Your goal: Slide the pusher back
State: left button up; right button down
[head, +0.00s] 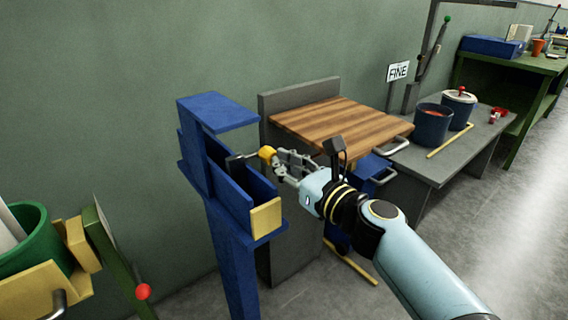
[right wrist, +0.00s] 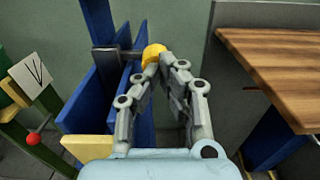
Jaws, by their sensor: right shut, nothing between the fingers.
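The pusher is a dark bar with a yellow knob (head: 267,153) at its end, sticking out of the right side of a blue channel stand (head: 215,110). In the right wrist view the yellow knob (right wrist: 153,54) sits just beyond my fingertips, and the dark bar (right wrist: 118,55) runs left into the blue channel. My right gripper (head: 277,161) is shut with nothing between its fingers. Its tips are right at the knob; I cannot tell whether they touch it. My left gripper is not in view.
A yellow block (head: 265,217) closes the channel's near end. A wooden board (head: 340,125) on a grey bench stands close on the right. A green bucket (head: 28,238) and a red ball-tipped lever (head: 143,292) are at the lower left. A yellow stick lies on the floor.

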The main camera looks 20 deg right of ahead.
jog(key=b+x, duration=0.2)
jog(key=x, duration=0.7)
jog(key=shift+w, duration=0.15)
